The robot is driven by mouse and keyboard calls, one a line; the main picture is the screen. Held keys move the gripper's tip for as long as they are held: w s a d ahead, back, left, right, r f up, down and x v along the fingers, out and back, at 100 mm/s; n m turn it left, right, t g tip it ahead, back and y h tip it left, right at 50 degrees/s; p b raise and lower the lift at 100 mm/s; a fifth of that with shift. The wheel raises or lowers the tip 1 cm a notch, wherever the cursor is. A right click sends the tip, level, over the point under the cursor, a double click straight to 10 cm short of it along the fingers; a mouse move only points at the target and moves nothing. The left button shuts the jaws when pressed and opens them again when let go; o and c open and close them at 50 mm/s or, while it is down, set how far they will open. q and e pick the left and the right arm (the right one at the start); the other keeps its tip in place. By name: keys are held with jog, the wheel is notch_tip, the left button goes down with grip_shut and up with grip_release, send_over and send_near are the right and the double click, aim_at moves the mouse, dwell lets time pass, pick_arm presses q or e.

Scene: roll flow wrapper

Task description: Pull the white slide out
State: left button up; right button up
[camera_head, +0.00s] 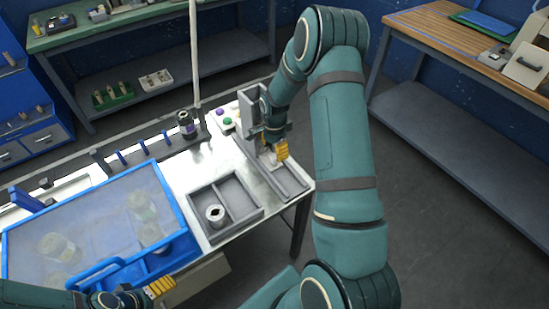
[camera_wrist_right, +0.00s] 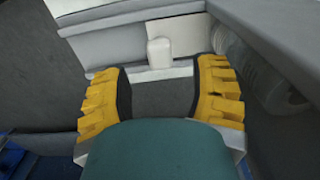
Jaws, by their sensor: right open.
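In the right wrist view a white slide (camera_wrist_right: 186,36) with a small raised white knob (camera_wrist_right: 159,53) sits in a light grey housing. My right gripper (camera_wrist_right: 161,88) is open, with one yellow finger on each side of a gap just below the knob, and nothing shows between the fingers. In the head view my right gripper (camera_head: 282,150) is at the grey upright housing (camera_head: 251,108) on the table's right side; I cannot make out the slide there. My left gripper (camera_head: 160,287) is at the bottom left near the blue-framed cover; its finger gap is unclear.
The clear cover (camera_head: 95,225) with a blue frame and handle fills the table's left. A grey divided tray (camera_head: 237,217) holds a roll (camera_head: 215,214). A grey channel (camera_head: 279,180) runs beside the tray. A pole, a dark bottle (camera_head: 186,124) and coloured buttons stand behind.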

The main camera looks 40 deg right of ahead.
aim_at(275, 156)
jog(key=shift+f, duration=2.1)
grip_shut()
